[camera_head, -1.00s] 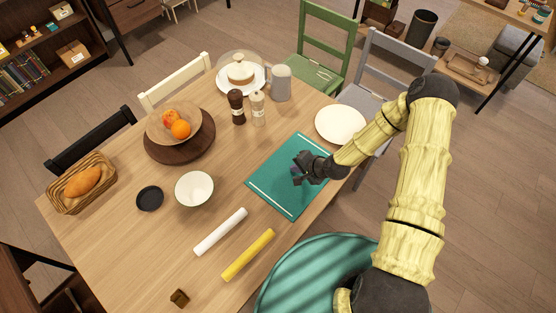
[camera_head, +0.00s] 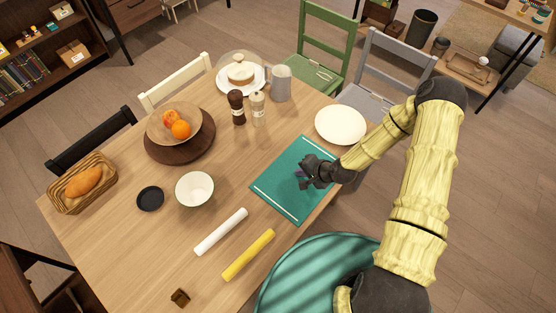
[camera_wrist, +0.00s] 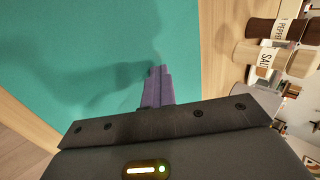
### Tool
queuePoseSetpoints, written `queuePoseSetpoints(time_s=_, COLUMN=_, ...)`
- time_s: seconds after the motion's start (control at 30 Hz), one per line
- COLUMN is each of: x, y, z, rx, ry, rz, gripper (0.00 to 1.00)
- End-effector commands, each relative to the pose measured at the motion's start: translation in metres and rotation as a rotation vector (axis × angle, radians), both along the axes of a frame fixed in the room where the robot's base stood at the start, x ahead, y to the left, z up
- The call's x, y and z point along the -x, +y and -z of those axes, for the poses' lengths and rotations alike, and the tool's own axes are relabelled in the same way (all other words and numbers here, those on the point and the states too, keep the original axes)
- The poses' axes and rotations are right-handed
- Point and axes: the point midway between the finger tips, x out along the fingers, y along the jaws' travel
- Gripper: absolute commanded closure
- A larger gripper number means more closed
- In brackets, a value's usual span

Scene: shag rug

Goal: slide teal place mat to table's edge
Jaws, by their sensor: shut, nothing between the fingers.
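The teal place mat (camera_head: 283,192) lies flat on the wooden table, close to the edge nearest me. It has a pale stripe near each of two opposite ends. My gripper (camera_head: 303,180) is over the mat's middle to right part in the head view. In the wrist view the mat (camera_wrist: 90,50) fills much of the picture, and the shut fingers (camera_wrist: 158,85) point at its surface with nothing between them. The fingertips look to be on or very close to the mat; I cannot tell for sure whether they touch. My gripper and forearm hide the mat's right part.
A white plate (camera_head: 340,125) stands just beyond the mat. Pepper (camera_head: 236,107) and salt (camera_head: 257,108) mills stand behind it. A white roll (camera_head: 220,232) and a yellow roll (camera_head: 249,255) lie to its left. A teal round chair (camera_head: 310,275) is by the near edge.

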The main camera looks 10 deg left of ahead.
Motion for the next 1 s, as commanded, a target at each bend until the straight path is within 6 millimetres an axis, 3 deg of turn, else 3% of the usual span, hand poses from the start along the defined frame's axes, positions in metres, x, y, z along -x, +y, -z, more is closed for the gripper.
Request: queuePoseSetpoints(time_s=1.0, x=-0.002, y=0.002, z=-0.068, rx=-0.004, ry=-0.009, rz=-0.002, gripper=1.00)
